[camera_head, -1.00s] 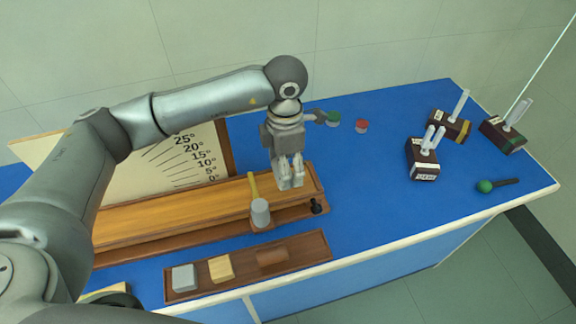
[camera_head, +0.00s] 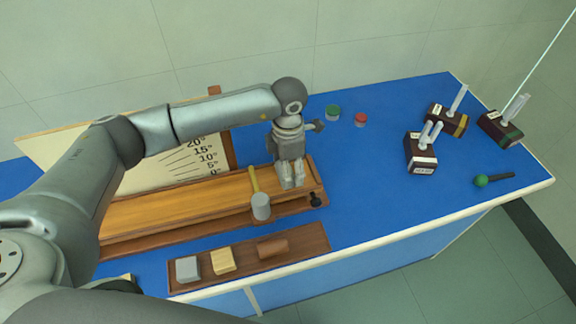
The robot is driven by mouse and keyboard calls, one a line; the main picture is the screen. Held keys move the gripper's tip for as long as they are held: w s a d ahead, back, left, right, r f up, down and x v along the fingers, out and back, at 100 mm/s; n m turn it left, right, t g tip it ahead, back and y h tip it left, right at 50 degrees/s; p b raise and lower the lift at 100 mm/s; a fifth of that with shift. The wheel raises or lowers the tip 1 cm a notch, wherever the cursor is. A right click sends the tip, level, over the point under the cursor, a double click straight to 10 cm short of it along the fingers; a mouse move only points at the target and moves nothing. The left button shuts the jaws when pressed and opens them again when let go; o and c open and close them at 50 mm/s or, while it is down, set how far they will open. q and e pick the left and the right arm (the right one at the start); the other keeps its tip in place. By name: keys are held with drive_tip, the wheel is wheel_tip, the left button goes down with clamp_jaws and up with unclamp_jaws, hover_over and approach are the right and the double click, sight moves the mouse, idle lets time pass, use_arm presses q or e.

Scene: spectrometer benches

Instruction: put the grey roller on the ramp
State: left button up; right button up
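The wooden ramp (camera_head: 180,205) lies along the left of the blue bench, nearly flat, beside an angle board (camera_head: 90,156). My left gripper (camera_head: 291,186) points down over the ramp's right end, with its fingertips close to the wood. Its fingers look close together; I cannot tell whether something is between them. A grey cylinder (camera_head: 261,207) with a yellow bar (camera_head: 254,180) sits at the ramp's near edge, left of the gripper; I cannot tell if it is the grey roller. No other grey roller is clearly visible. My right gripper is not in view.
A brown tray (camera_head: 318,241) in front of the ramp holds a grey block (camera_head: 187,269), a pale wood block (camera_head: 222,261) and a brown piece (camera_head: 272,248). Green (camera_head: 333,111) and red (camera_head: 360,119) discs lie behind. Dark blocks with pale rods (camera_head: 420,156) stand right. The bench's middle is clear.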

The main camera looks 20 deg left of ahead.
use_arm(q)
drive_tip(key=o, duration=1.1)
drive_tip(key=shift+r, duration=0.1)
drive_tip(key=shift+r+p, duration=0.2)
drive_tip(key=shift+p, duration=0.1)
wheel_tip(320, 180, up, 12)
drive_tip(key=b, duration=0.3)
drive_tip(key=shift+f, duration=0.15)
